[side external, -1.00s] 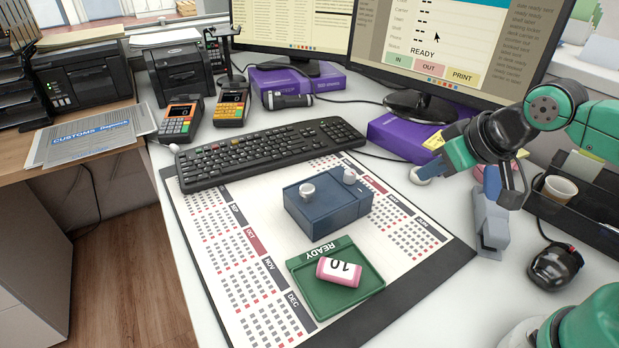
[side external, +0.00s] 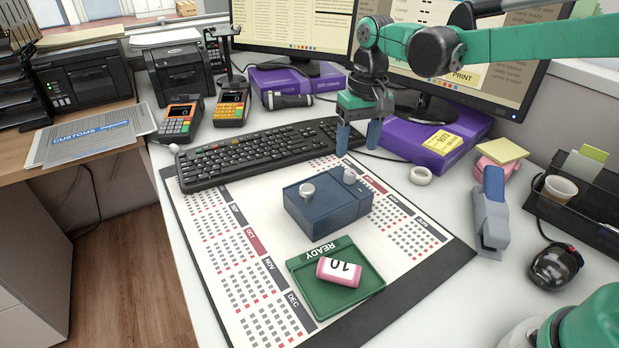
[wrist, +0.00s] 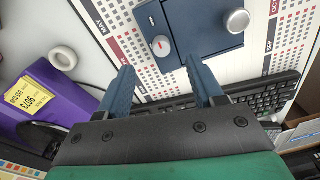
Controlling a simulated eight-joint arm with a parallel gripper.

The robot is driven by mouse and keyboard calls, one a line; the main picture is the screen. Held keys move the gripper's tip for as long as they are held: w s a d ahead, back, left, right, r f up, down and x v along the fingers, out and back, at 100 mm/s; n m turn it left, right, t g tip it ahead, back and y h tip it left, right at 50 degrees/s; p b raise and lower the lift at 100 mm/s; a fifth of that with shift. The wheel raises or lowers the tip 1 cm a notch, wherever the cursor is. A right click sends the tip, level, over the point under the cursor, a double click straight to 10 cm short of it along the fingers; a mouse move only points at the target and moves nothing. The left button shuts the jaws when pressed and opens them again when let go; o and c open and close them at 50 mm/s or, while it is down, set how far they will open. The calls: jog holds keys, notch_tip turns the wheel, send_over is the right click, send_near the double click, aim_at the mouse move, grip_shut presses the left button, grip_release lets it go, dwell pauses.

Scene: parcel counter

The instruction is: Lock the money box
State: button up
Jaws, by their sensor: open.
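The money box (side external: 330,214) is a dark blue box on the calendar mat, with two round knobs on its top. In the wrist view the box (wrist: 205,52) shows a white dial (wrist: 161,46) with a red mark and a plain silver knob (wrist: 237,21). In the side view the silver knob (side external: 307,190) is at the left, and the other knob (side external: 349,175) is at the back right. My gripper (side external: 358,146) is open and empty, pointing down above the keyboard's right end, behind the box. In the wrist view the fingertips (wrist: 160,64) sit apart, short of the box.
A green READY tray (side external: 305,290) holding a pink roll marked 10 (side external: 339,271) lies in front of the box. The keyboard (side external: 270,152) is behind it. A tape roll (side external: 421,176), stapler (side external: 490,213) and mouse (side external: 556,267) are to the right. Monitors stand at the back.

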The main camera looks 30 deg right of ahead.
aim_at(351, 172)
jog(key=shift+w+a+f, duration=0.1)
jog(key=shift+w+f, duration=0.1)
jog(key=shift+f, duration=0.45)
jog(key=shift+a+f, duration=0.1)
jog(key=shift+f, duration=2.3)
grip_shut()
